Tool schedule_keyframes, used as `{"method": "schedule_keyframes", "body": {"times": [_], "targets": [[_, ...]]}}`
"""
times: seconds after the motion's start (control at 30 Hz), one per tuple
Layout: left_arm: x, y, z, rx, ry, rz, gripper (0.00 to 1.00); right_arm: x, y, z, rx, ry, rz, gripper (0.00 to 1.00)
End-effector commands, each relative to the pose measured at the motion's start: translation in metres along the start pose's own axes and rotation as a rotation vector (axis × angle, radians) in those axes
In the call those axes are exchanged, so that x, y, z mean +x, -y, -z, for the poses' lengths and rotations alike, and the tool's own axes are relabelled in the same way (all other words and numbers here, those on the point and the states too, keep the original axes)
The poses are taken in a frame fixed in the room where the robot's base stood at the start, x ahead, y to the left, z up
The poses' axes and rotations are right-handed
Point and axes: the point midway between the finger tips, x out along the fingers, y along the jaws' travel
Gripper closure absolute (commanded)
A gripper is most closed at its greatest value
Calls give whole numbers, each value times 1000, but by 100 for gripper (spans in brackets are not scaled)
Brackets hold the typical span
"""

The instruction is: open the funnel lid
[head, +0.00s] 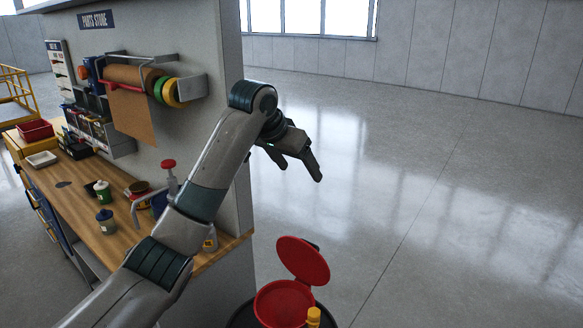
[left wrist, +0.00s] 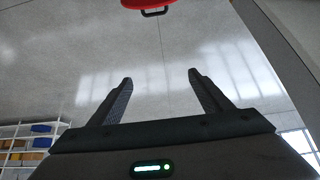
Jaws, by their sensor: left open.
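The red funnel (head: 283,306) sits at the bottom of the head view on a dark round container. Its round red lid (head: 303,260) stands raised and tilted at the back of the funnel, and the funnel's mouth is uncovered. A red edge of the lid with a black handle (left wrist: 155,11) shows at the top of the left wrist view. My left gripper (head: 301,172) is open and empty, in the air above and apart from the lid. Its two spread fingers also show in the left wrist view (left wrist: 160,78). My right gripper is not in view.
A yellow-capped item (head: 314,317) is at the funnel's front right. A wooden workbench (head: 112,240) with bottles, trays and a red-topped pump (head: 169,165) stands left, against a parts-store panel (head: 190,128). The floor (head: 440,200) to the right is clear.

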Motion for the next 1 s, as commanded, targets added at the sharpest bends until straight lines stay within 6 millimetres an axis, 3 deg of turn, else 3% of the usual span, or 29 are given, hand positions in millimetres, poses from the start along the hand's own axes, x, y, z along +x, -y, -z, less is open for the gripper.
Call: {"method": "schedule_keyframes", "body": {"times": [0.3,0.67,0.87,0.97,1.0], "targets": [[-36,0,0,1,-1,0,28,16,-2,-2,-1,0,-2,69],[-41,0,0,0,0,-1,28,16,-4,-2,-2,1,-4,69],[-41,7,4,-7,-23,21,74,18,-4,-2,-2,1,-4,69],[-41,23,14,-19,-76,69,97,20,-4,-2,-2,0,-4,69],[-42,32,20,-25,-108,96,100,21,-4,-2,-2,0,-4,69]]}}
